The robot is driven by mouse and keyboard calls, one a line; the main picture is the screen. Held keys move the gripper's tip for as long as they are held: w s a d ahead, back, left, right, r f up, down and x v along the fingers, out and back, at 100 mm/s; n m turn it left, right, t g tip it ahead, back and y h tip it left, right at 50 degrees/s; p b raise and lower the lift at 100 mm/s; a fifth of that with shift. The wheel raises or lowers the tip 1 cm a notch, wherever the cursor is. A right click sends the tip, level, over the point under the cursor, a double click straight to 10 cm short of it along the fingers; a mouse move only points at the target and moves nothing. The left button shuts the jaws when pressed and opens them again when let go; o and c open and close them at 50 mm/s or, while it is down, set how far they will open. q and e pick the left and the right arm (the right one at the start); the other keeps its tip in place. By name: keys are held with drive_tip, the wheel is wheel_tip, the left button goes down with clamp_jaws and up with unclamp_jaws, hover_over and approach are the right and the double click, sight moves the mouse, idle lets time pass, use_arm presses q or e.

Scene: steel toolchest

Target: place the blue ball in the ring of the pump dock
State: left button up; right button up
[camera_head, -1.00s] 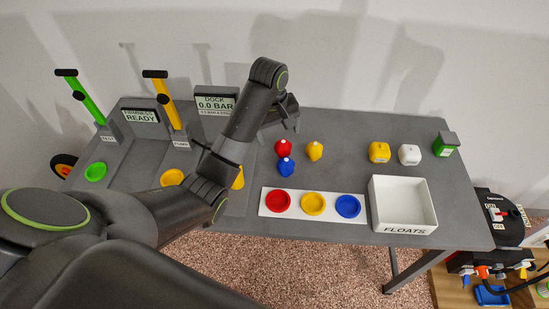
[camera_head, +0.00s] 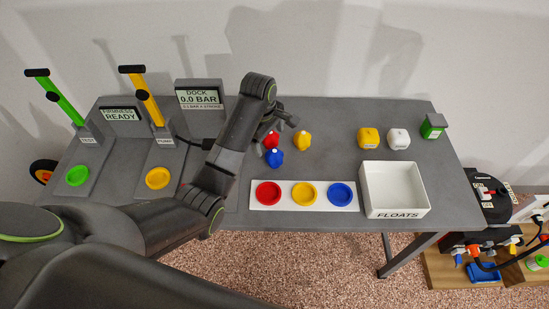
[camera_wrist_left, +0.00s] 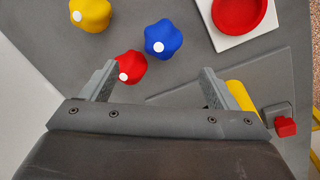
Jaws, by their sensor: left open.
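The blue ball (camera_head: 275,158) is lobed with a white spot and rests on the grey table. It also shows in the left wrist view (camera_wrist_left: 163,40). A red ball (camera_wrist_left: 130,67) lies against or very near it. A yellow ball (camera_head: 301,141) is beside them. My left gripper (camera_wrist_left: 157,72) is open and empty, above the red ball, with the blue ball just beyond its fingertips. The dock's display (camera_head: 199,96) reads 0.0 BAR at the back. My right gripper is not in view.
A white strip with red, yellow and blue dishes (camera_head: 304,184) lies in front of the balls, beside a white FLOATS tray (camera_head: 363,195). Yellow and white blocks (camera_head: 398,138) and a green one stand behind. Pump and test levers (camera_head: 140,98) rise at left.

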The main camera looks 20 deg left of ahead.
sight(272, 150)
use_arm(q)
drive_tip(key=shift+w+d+f+p, duration=0.15)
drive_tip(key=shift+f+p, duration=0.05)
drive_tip(key=shift+f, duration=1.2)
drive_tip(key=shift+w+d+f+p, duration=0.15)
drive_tip(key=shift+f+p, duration=0.05)
drive_tip(key=shift+f, duration=1.25)
drive_tip(key=shift+w+d+f+p, duration=0.15)
drive_tip(key=shift+f+p, duration=0.05)
drive_tip(key=shift+f, duration=1.2)
drive_tip(key=c, duration=1.2)
